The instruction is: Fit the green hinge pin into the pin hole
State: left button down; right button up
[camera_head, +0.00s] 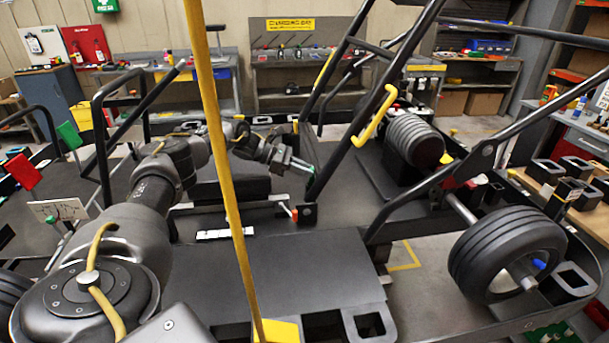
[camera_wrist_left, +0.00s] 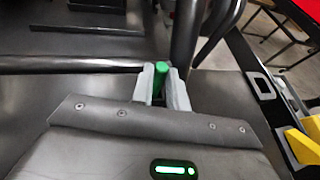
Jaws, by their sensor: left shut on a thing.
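My left gripper (camera_head: 300,165) is above the kart's deck near the dark frame tubes. In the left wrist view, its two grey fingers (camera_wrist_left: 161,88) are shut on the green hinge pin (camera_wrist_left: 161,68). The pin's round green end stands up between the fingertips, and the rest of it is hidden by them. In the head view the pin is too small to tell clearly. I cannot make out the pin hole in either view. My right gripper is not in view.
Dark kart tubes (camera_head: 340,128) rise just right of the left gripper. A yellow pole (camera_head: 217,130) crosses the head view in front of my arm. The flat black panel (camera_head: 300,265) is clear. A wheel (camera_head: 507,254) sits at right.

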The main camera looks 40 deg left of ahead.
pick_arm(q)
jog(key=c, duration=1.4)
grip_release()
jog(key=shift+d+r, duration=0.1)
jog(key=shift+r, duration=0.05)
jog(key=b+v, duration=0.1)
jog(key=v, duration=1.1)
jog(key=shift+r, duration=0.1)
